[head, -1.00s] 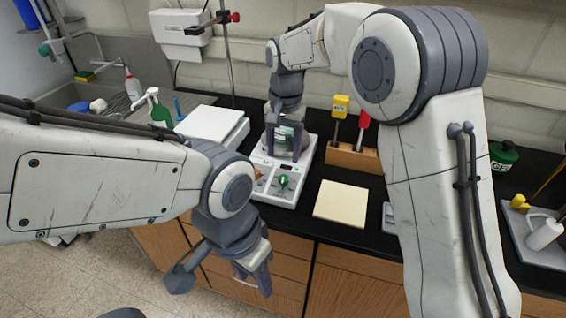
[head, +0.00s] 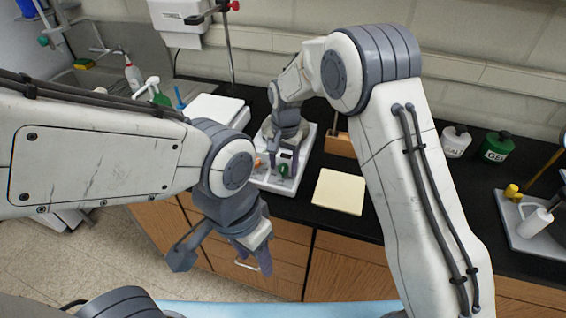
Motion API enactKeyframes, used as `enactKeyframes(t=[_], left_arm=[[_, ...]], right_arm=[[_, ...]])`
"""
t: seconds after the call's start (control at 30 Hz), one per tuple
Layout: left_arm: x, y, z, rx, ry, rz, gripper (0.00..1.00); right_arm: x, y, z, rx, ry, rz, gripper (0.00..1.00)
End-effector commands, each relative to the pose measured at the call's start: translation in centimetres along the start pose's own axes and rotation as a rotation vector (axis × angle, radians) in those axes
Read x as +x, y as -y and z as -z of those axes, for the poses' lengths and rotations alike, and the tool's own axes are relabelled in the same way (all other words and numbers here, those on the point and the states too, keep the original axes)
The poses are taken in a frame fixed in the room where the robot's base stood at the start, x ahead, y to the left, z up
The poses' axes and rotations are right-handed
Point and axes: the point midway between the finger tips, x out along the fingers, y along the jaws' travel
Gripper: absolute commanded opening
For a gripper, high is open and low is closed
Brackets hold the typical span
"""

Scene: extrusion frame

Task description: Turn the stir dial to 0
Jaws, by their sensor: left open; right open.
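The white hotplate stirrer (head: 305,150) stands on the black bench. Its front panel carries a green dial (head: 283,170) and an orange dial (head: 258,162). I cannot read their settings or tell which one is for stirring. My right gripper (head: 283,155) is open and points down over the front of the stirrer, just behind the green dial. I cannot tell whether it touches anything. It hides much of the stirrer's top. My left gripper (head: 254,262) is open and empty, low in front of the wooden drawers.
A cream pad (head: 339,192) lies right of the stirrer, and a wooden block (head: 340,145) stands behind the pad. A white flat-topped device (head: 212,110) is to the left. Bottles (head: 496,147) and a grey tray (head: 520,225) are at the right. My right arm crosses above the bench.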

Motion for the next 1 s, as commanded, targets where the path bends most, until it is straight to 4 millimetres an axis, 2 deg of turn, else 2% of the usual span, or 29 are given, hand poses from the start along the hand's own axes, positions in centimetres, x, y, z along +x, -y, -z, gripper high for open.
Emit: enactKeyframes(t=[0.17, 0.2, 0.33, 0.73, 1.0], left_arm=[[0.02, 0.0, 0.0, 0.0, 0.0, 0.0, 0.5], [0.02, 0.0, 0.0, 0.0, 0.0, 0.0, 0.5], [0.02, 0.0, 0.0, 0.0, 0.0, 0.0, 0.5], [-0.2, -0.02, 0.01, 0.0, 0.0, 0.0, 0.5], [-0.75, -0.05, 0.04, 0.0, 0.0, 0.0, 0.5]], right_arm=[[0.01, 0.0, -0.01, 0.0, 0.0, 0.0, 0.66], [0.0, 0.0, 0.0, 0.0, 0.0, 0.0, 0.51], [-0.02, 0.0, 0.0, 0.0, 0.0, 0.0, 0.01], [-0.11, 0.03, 0.02, -0.049, 0.0, -0.01, 0.0], [-0.18, 0.14, 0.02, -0.222, -0.001, -0.047, 0.0]])
